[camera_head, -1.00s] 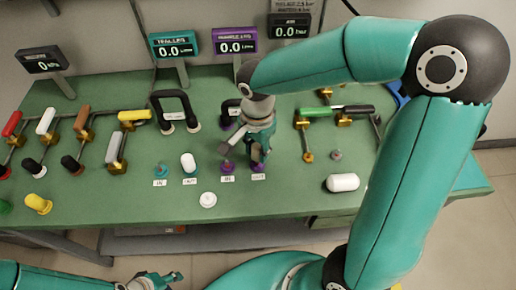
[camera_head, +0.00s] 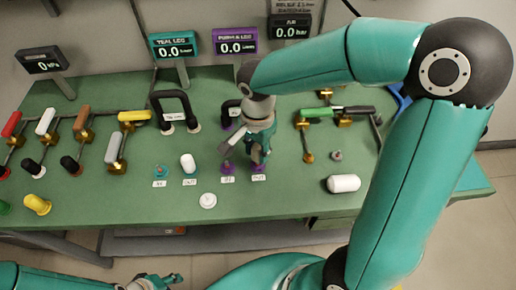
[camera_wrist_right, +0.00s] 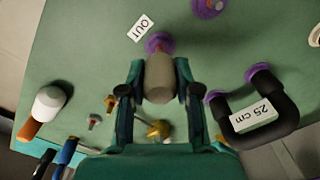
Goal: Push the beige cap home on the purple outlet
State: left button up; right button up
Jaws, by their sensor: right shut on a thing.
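The beige cap (camera_wrist_right: 160,80) is between the fingers of my right gripper (camera_wrist_right: 160,92) in the right wrist view. The gripper is shut on it. The cap's far end overlaps the purple outlet (camera_wrist_right: 158,42), which shows as a purple ring beside the "OUT" label. I cannot tell how far the cap sits on it. In the head view my right gripper (camera_head: 258,152) points down over the purple outlet (camera_head: 259,168), and the fingers hide the cap. My left gripper (camera_head: 155,282) is low at the bottom edge, small and partly cut off.
The other purple port (camera_head: 228,168) is just left of the outlet. A black handle with purple feet (camera_wrist_right: 268,118) stands close to my right gripper. A white cap (camera_head: 208,200) and a white cylinder (camera_head: 343,183) lie nearer the front of the green bench (camera_head: 270,207).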

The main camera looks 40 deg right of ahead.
aim_at(258, 158)
jog(key=shift+f+b, duration=1.7)
jog(key=shift+f, duration=0.05)
jog(key=o, duration=1.1)
jog(key=shift+o, duration=0.2)
jog(key=shift+r, duration=0.1)
notch_tip(258, 158, up, 12)
jog(key=shift+f, duration=0.1)
